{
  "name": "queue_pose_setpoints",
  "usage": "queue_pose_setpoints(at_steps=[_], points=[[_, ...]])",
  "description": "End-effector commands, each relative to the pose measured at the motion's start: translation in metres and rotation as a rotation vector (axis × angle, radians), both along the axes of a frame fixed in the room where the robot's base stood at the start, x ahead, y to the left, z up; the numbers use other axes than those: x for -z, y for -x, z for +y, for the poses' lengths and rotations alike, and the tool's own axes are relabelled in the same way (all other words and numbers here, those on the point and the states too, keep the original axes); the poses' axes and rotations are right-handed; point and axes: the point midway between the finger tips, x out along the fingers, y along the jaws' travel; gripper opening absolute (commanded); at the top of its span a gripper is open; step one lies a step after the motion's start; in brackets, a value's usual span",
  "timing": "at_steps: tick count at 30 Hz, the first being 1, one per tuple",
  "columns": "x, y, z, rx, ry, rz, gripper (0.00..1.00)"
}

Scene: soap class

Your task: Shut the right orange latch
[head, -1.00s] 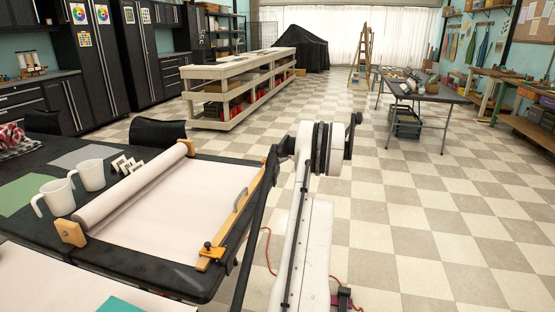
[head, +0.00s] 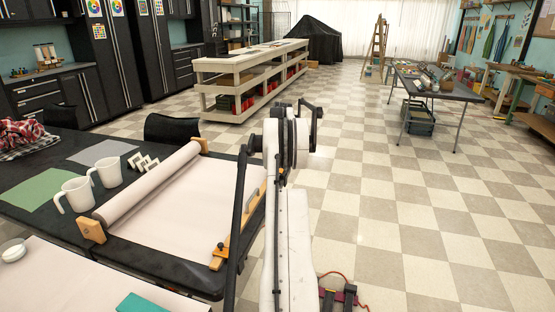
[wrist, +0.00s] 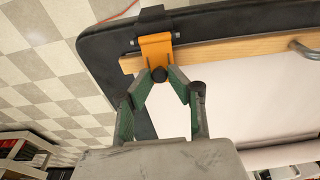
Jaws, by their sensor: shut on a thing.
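An orange latch (wrist: 155,48) sits at the end of a pale wooden bar (wrist: 225,48) near the table corner in the wrist view. A black clamp joins it at the table edge, and a round black knob (wrist: 159,75) is at its lower end. My gripper (wrist: 161,77) has its green-padded fingertips drawn in on either side of this knob, touching it. In the head view my arm hides the gripper and this end of the bar. Another orange latch (head: 219,250) shows at the bar's near end.
The black table (head: 150,277) holds a roller (head: 150,185) with a pale sheet (head: 175,215), white mugs (head: 75,193) and a green sheet (head: 38,197). Checkered floor is open to the right.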

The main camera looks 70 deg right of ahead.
Motion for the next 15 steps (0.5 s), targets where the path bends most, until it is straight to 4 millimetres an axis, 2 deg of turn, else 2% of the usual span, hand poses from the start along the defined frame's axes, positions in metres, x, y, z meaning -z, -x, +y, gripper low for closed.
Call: queue_pose_setpoints(at_steps=[6,15], points=[[0.0042,-0.0087,-0.0002,-0.003,0.004,0.134,0.0],[0.0085,-0.0117,0.0,-0.002,0.005,0.229,0.0]])
